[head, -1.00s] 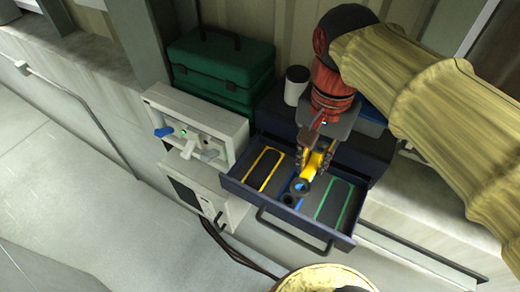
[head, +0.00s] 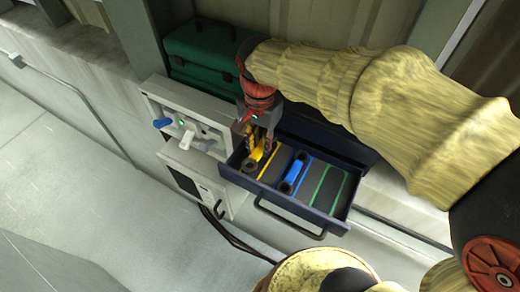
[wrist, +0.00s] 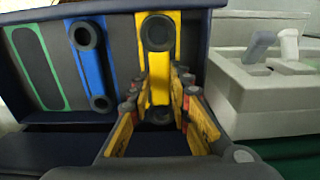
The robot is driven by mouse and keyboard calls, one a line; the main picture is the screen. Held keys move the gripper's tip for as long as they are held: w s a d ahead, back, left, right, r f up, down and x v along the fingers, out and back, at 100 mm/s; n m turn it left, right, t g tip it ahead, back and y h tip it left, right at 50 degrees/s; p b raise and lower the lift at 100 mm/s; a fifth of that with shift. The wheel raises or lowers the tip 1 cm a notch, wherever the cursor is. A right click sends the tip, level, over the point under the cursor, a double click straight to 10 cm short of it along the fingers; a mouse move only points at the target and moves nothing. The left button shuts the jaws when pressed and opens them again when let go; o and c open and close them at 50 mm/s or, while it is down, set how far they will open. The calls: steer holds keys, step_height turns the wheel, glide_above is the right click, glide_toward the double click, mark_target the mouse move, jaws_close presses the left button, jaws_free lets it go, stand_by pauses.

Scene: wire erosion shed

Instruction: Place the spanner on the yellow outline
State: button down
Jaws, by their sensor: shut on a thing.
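The spanner (head: 256,157) has a yellow shank and dark ring ends. My gripper (head: 262,145) is shut on it; the wrist view also shows the spanner (wrist: 159,75) between the fingers (wrist: 160,98). It is over the yellow outline (head: 268,163) at the left of the open drawer and runs roughly along it. The spanner and fingers hide much of the outline. I cannot tell whether the spanner touches the drawer floor.
A blue spanner (head: 293,174) lies in the middle of the drawer (head: 285,213). The green outline (head: 329,187) at the right is empty. A grey control box (head: 185,118) with levers stands close on the left. A green case (head: 205,58) is behind.

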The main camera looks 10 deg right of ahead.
mark_target(260, 149)
steer(key=shift+f, duration=1.5)
steer(key=shift+f, duration=0.1)
steer(key=shift+w+f, duration=0.1)
steer(key=c, duration=1.7)
jaws_free()
steer(key=shift+o, duration=0.3)
